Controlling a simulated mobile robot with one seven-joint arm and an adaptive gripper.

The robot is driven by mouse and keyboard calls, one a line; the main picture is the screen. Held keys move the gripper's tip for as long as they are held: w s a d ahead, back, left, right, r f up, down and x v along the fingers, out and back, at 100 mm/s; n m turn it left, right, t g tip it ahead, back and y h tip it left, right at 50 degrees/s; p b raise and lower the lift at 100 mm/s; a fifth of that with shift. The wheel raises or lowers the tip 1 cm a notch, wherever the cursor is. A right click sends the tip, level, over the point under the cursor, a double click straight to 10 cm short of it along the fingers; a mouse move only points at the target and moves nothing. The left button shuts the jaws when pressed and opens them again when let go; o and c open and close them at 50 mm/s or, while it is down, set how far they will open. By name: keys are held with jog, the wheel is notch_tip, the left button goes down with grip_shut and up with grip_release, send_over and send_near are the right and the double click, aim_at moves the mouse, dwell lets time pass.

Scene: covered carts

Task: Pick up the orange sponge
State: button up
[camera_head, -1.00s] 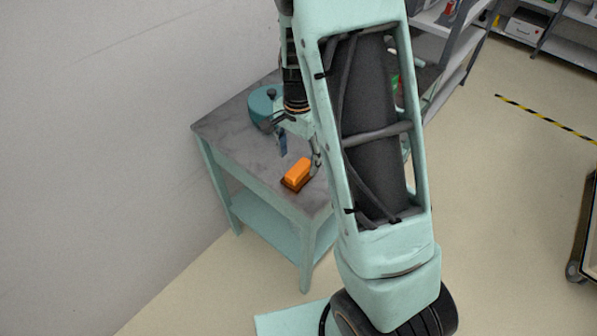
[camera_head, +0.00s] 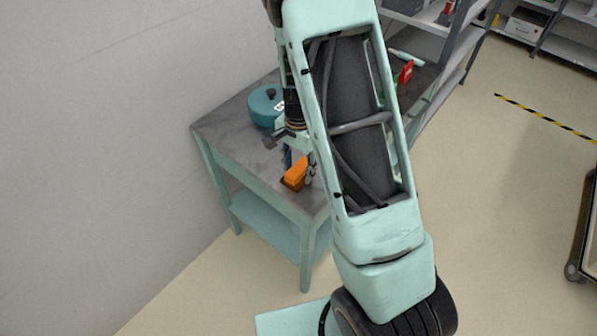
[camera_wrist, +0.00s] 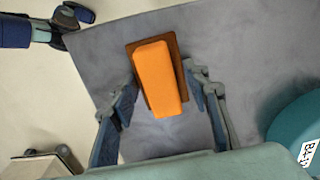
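The orange sponge (camera_head: 295,173) lies on the grey top of the small table, near its front corner. In the wrist view the sponge (camera_wrist: 159,78) sits on a thin brown base or layer (camera_wrist: 178,60). My gripper (camera_wrist: 162,97) is open, with one finger on each side of the sponge's near part. A gap shows on both sides, wider on the right. In the head view my gripper (camera_head: 299,166) is just above or around the sponge, partly hidden by my arm. I cannot tell its exact height.
The table (camera_head: 233,145) has a lower shelf and stands by the wall. Red and green items (camera_head: 405,73) are behind my arm.

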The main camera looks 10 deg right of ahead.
jog(key=c, duration=0.3)
jog(key=shift+r, duration=0.1)
jog(key=shift+c, duration=0.2)
jog(key=shift+r, duration=0.65)
jog(key=s+d+r, duration=0.6)
jog(key=s+r, duration=0.5)
jog(key=s, duration=0.1)
jog(key=shift+s+d+r, duration=0.15)
jog(key=shift+d+r, duration=0.1)
jog(key=shift+d, duration=0.15)
